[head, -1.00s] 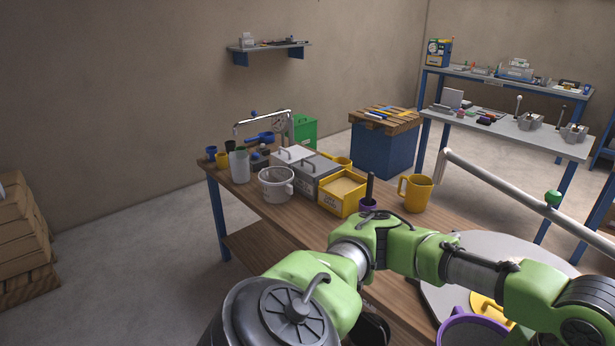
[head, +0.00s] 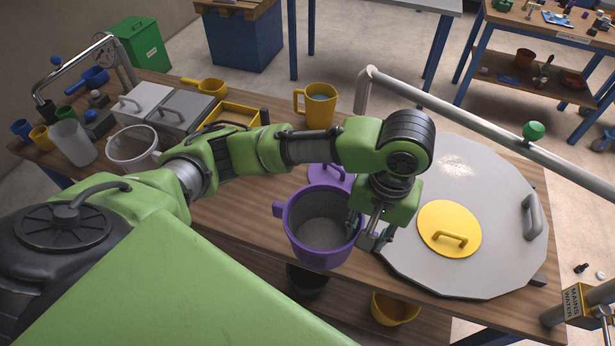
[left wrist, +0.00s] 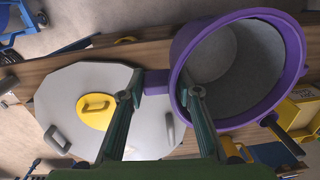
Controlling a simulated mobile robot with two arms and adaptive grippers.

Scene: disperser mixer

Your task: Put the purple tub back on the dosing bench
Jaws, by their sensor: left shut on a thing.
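The purple tub (head: 300,240) is open-topped with a grey, empty-looking inside. In the head view it is upright over the front edge of the wooden bench (head: 240,205), left of the round grey lid; whether it touches the bench I cannot tell. My left gripper (head: 370,236) is at its right side. In the left wrist view the tub (left wrist: 180,60) is large at the right, and my left gripper (left wrist: 160,84) is shut on its purple side handle. A purple lid (head: 322,178) lies behind the tub, partly hidden by my arm. My right gripper is not in view.
The round grey lid (head: 470,175) bears a yellow hatch (head: 437,215). A metal rail (head: 450,105) runs behind it. A yellow jug (head: 318,105), an open yellow box (head: 238,110), grey boxes and a white pot (head: 133,150) stand further left. Bare wood lies left of the tub.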

